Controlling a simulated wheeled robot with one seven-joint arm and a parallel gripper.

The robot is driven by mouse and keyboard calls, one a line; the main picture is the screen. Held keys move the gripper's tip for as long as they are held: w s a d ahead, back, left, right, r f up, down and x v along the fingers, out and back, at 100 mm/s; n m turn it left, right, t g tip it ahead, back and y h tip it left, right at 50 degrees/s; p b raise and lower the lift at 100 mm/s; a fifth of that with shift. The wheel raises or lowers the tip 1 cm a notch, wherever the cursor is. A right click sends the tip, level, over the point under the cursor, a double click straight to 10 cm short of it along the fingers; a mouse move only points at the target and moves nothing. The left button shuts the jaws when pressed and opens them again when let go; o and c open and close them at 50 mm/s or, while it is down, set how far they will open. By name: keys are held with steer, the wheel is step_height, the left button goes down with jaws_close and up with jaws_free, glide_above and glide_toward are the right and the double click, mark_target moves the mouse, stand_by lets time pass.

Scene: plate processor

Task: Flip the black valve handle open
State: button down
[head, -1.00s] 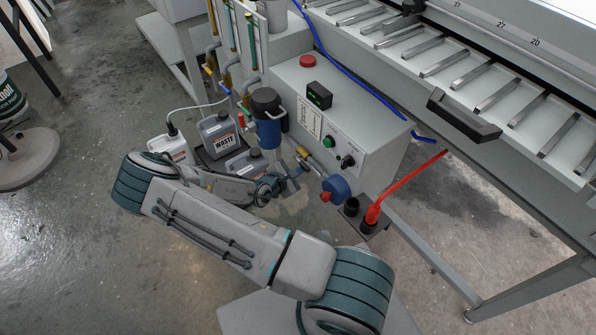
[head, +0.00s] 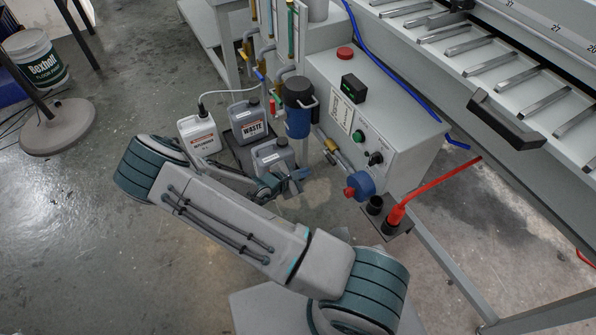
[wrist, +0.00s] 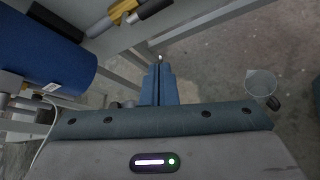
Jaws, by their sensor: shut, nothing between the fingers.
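The black valve handle is most likely the dark bar (wrist: 153,9) beside a brass fitting (wrist: 122,12) at the top of the wrist view. In the head view, the brass fitting (head: 331,146) shows on the pipe between the blue filter housing and the blue round part, but the handle is too small to make out. My gripper (head: 302,178) is shut and empty, below and to the left of that fitting. In the wrist view, my gripper's blue fingers (wrist: 158,68) are together, pointing up the picture, below the bar and apart from it.
A blue filter housing (head: 298,122) with a black cap hangs beside the control box (head: 370,110). Several jugs, one marked WASTE (head: 248,121), stand on the floor left of my gripper. A red hose (head: 440,182) runs at the right. Open floor lies at the lower left.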

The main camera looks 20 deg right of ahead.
steer(key=shift+s+a+r, duration=0.1)
steer(key=shift+a+r, duration=0.2)
steer(key=shift+a, duration=0.2)
steer(key=shift+s+a+r, duration=0.1)
steer(key=shift+a+r, duration=0.15)
steer(key=shift+a, duration=0.2)
steer(key=a+r+m+y+p, duration=0.3)
steer(key=a+r+y, duration=0.1)
steer(key=r, duration=0.5)
steer(key=a+r+m+g+y+p, duration=0.1)
steer(key=a+r+m+y+p, duration=0.35)
steer(key=r, duration=0.55)
steer(key=a+r+m+y+p, duration=0.2)
steer(key=a+r+y+p, duration=0.15)
steer(key=r, duration=0.55)
steer(key=s+d+r+m+y+p, duration=0.1)
steer(key=s+r+m+p, duration=0.1)
steer(key=s+r, duration=0.45)
steer(key=s+r+m+y+p, duration=0.1)
steer(key=s+r+p, duration=0.15)
steer(key=r, duration=0.65)
steer(key=s+d+r+m+h+p, duration=0.1)
steer(key=s+d+r+m, duration=0.1)
steer(key=s+d+r, duration=0.1)
steer(key=s+d+r+m+g+h+p, duration=0.1)
steer(key=s+d+r+m+p, duration=0.1)
steer(key=s+r, duration=0.4)
steer(key=shift+s+d+g+h, duration=0.3)
steer(key=shift+s+d, duration=0.6)
steer(key=shift+s, duration=0.35)
